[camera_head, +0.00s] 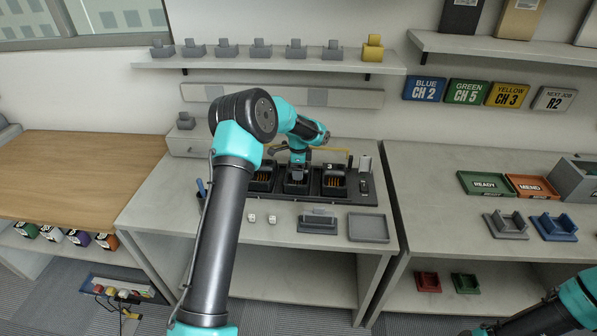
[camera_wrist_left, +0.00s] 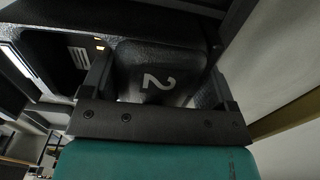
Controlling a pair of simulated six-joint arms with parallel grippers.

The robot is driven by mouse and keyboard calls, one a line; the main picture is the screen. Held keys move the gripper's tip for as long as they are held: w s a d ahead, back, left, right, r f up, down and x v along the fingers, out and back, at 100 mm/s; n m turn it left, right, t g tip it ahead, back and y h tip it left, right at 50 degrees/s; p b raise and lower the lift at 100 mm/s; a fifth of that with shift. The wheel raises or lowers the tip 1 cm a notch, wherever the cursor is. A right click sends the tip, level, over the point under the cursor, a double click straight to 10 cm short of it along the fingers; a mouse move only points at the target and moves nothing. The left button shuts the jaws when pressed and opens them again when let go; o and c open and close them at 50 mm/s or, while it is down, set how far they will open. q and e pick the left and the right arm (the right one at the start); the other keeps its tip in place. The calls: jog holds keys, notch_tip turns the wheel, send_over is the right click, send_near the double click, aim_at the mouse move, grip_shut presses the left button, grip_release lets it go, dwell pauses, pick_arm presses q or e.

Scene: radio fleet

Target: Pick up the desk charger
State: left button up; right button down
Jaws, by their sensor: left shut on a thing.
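A black desk charger marked 2 (camera_head: 296,187) is the middle one of three on a dark base on the grey desk. My left gripper (camera_head: 298,170) reaches down onto it from above. In the left wrist view the charger's back with a white 2 (camera_wrist_left: 158,80) lies between the two fingers of my left gripper (camera_wrist_left: 160,92), which are shut on it. I cannot tell whether it is clear of the base. My right arm shows at the lower right of the head view; its gripper is out of view.
Chargers stand close on both sides, the left one (camera_head: 262,179) and the one marked 3 (camera_head: 334,182). A grey tray (camera_head: 369,228) and a grey cradle (camera_head: 317,222) lie at the desk's front. The right desk holds a green READY tray (camera_head: 485,183) and an orange MEND tray (camera_head: 531,187).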

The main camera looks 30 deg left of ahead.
pick_arm(q)
notch_tip(320, 180, up, 10)
jog(key=shift+f, duration=0.2)
dwell(0.8)
